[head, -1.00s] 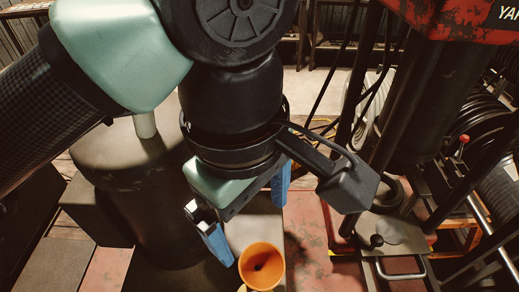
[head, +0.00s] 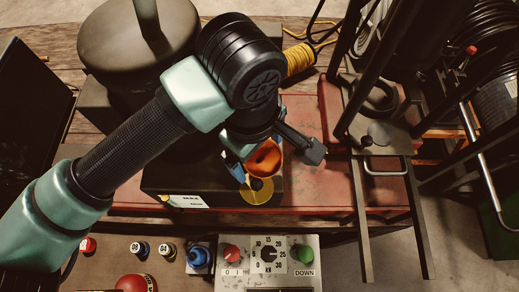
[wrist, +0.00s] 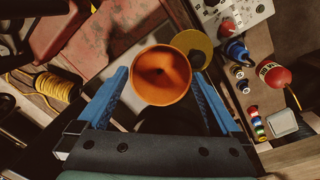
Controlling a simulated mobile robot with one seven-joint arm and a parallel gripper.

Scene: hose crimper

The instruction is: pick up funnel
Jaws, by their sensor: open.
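The orange funnel (head: 267,156) has its wide mouth facing up. It stands by a yellow disc (head: 257,193) on a dark box. My gripper (head: 247,168) is at the funnel, partly hidden by my wrist in the head view. In the wrist view, the funnel (wrist: 160,75) lies between the two blue fingers of my open gripper (wrist: 160,79), with one finger on each side. I cannot tell whether either finger touches it.
The dark box (head: 175,180) carries a white label. In front are a control panel (head: 268,258) with a dial and buttons, and several small bottles. A yellow rope spool (head: 299,58) lies behind. The black press frame (head: 375,130) stands to the right.

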